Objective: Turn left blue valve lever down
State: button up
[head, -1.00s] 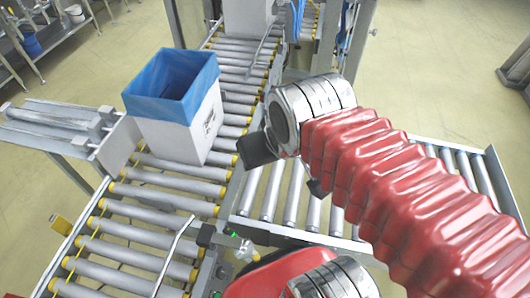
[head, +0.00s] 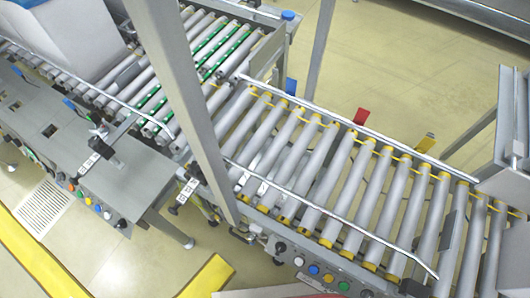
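Two small blue handle-like parts show at the left of the head view, on the machine beside the conveyor. The left one (head: 18,72) is near the picture's edge, and the right one (head: 70,104) is lower and nearer the rollers. They look like the blue valve levers, but they are too small to be sure or to tell their exact angle. My gripper is not in view, so its state and distance from them do not show.
A roller conveyor (head: 335,170) with a guide rail crosses the view. A grey post (head: 180,90) stands in front of it. A grey console (head: 125,180) with buttons stands at left, near yellow floor marking (head: 40,258). Open floor (head: 130,262) lies at lower left.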

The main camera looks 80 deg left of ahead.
aim_at(251, 237)
jog(key=k, duration=1)
jog(key=u, duration=4.05)
jog(key=k, duration=0.2)
jog(key=z, duration=3.45)
jog(key=i, duration=0.15)
jog(key=u, duration=3.15)
jog(key=i, duration=0.2)
jog(key=z, duration=0.3)
